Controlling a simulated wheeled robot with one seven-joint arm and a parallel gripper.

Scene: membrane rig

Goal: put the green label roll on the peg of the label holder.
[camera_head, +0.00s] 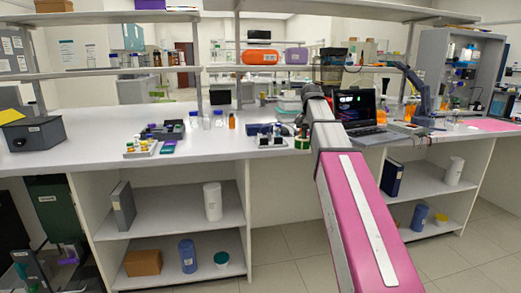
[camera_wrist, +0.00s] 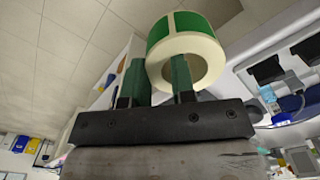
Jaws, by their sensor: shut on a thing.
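The green label roll (camera_wrist: 187,47) has a green outer band, a pale side face and a round open core. My gripper (camera_wrist: 157,72) is shut on its rim, with one finger in front of the core opening and the other outside the roll. In the head view the roll (camera_head: 302,143) shows small over the bench, below the end of my arm; the fingers are too small there to make out. A small stand with pale and dark parts (camera_head: 268,141) is left of the roll, apart from it in the picture. I cannot tell whether it is the label holder; no peg shows clearly.
An open laptop (camera_head: 362,117) stands right of the roll on the white bench (camera_head: 85,130). Bottles (camera_head: 218,119) and a rack of small coloured items (camera_head: 145,147) are to the left. A shelf (camera_head: 110,73) runs above. Bare bench lies at the front left.

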